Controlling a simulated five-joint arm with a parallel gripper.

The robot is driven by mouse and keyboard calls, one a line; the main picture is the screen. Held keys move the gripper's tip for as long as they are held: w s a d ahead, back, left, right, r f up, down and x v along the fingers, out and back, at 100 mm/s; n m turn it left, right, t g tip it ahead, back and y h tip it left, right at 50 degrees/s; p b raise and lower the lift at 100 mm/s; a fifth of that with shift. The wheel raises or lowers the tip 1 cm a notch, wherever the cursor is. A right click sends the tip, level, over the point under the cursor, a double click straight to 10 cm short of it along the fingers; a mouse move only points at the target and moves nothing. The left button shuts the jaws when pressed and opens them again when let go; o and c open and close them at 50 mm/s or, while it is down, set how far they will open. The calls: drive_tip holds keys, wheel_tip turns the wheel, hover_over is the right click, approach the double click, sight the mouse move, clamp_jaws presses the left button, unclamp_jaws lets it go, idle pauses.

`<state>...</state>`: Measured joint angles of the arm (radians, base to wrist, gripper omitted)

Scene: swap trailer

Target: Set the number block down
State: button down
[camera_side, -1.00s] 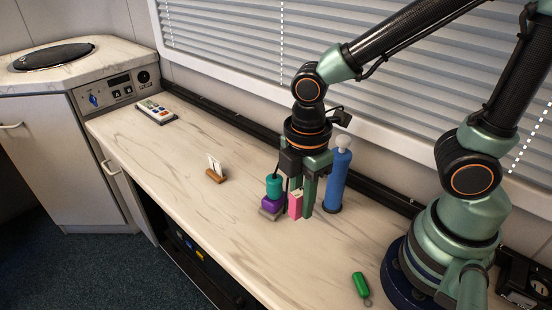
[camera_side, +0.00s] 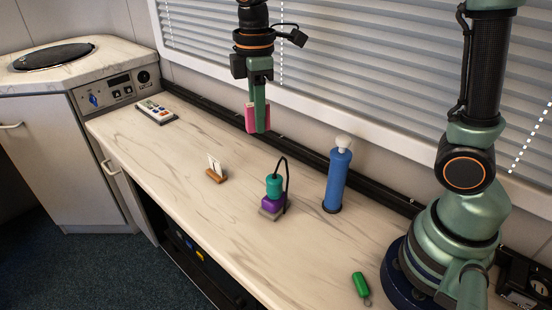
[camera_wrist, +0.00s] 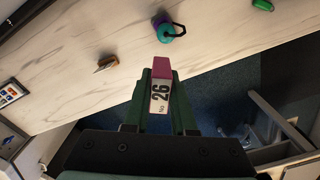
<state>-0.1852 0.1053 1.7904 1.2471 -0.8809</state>
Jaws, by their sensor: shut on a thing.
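The number block is a pink block (camera_side: 250,118) with a white face. In the wrist view the white face of the block (camera_wrist: 160,94) reads "No 26". My gripper (camera_side: 259,128) is shut on the block and holds it well above the countertop, in front of the window blind. In the wrist view the green fingers of my gripper (camera_wrist: 160,108) flank the block on both sides. The far side of the block is hidden.
A teal and purple stack with a black loop (camera_side: 273,193) stands on the countertop (camera_side: 235,225). Near it are a blue cylinder (camera_side: 337,180), a wooden card holder (camera_side: 216,176), a green tag (camera_side: 361,285) and a remote (camera_side: 155,111). The counter between the remote and card holder is clear.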

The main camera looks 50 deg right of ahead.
sight(257, 169)
drive_tip(key=w+d+f+m, duration=0.3)
drive_tip(key=w+d, duration=0.7)
drive_tip(key=w, duration=0.2)
wheel_tip(257, 169, down, 20)
drive_tip(key=shift+s+r, duration=0.15)
drive_tip(key=shift+r, duration=0.1)
drive_tip(key=shift+f, duration=0.15)
drive_tip(key=c, duration=0.7)
unclamp_jaws()
drive_tip(key=shift+c, duration=0.2)
